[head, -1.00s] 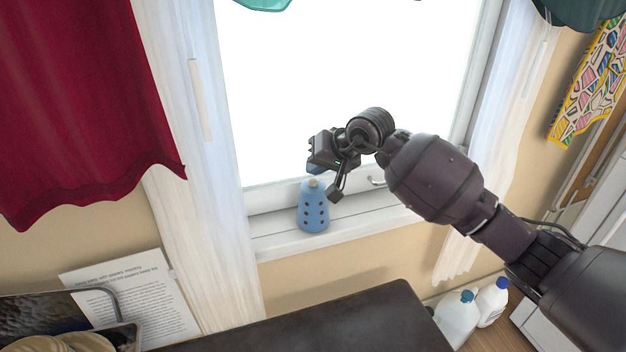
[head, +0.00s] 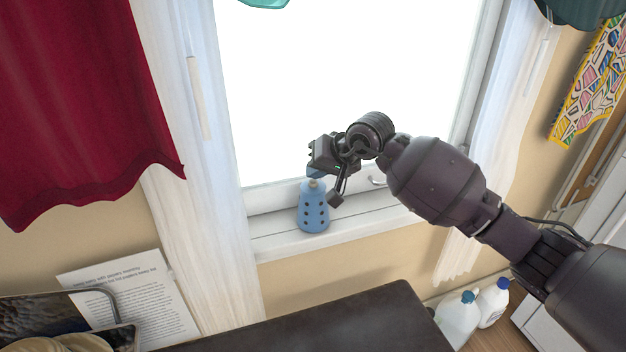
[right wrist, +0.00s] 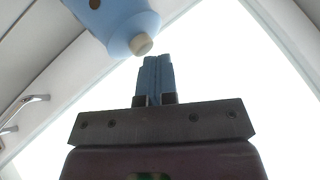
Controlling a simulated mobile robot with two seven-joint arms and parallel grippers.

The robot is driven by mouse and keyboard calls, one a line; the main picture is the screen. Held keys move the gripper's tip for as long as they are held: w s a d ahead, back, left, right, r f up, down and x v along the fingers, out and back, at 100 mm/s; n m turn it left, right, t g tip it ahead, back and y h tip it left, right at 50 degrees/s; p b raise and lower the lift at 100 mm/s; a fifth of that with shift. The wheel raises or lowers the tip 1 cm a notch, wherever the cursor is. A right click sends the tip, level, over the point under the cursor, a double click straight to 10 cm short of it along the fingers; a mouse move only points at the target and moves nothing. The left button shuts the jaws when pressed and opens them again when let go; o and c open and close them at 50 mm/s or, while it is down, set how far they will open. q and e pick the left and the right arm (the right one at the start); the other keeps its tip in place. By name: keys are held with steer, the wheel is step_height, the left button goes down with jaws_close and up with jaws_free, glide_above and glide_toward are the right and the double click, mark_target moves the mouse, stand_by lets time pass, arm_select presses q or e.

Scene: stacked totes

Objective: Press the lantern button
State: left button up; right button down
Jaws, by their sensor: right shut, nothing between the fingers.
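The lantern (head: 313,210) is a blue, rounded body with dark round holes, standing upright on the white window sill. Its pale button (head: 313,184) is on top; in the right wrist view the lantern (right wrist: 112,22) comes in from the top edge, with the cream button (right wrist: 141,44) at its tip. My right gripper (head: 316,175) is just above the button. Its blue fingers (right wrist: 154,78) are shut together and empty, with their tips close to the button. I cannot tell whether they touch it. My left gripper is not in view.
The window sill (head: 370,222) is clear right of the lantern. White curtains (head: 205,170) hang on both sides, with a red cloth (head: 85,110) at the left. A dark surface (head: 330,325) lies in front. Two bottles (head: 458,315) stand at the lower right.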

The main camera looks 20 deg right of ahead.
steer(key=shift+f, duration=0.15)
steer(key=shift+r, duration=0.65)
steer(key=shift+r, duration=0.1)
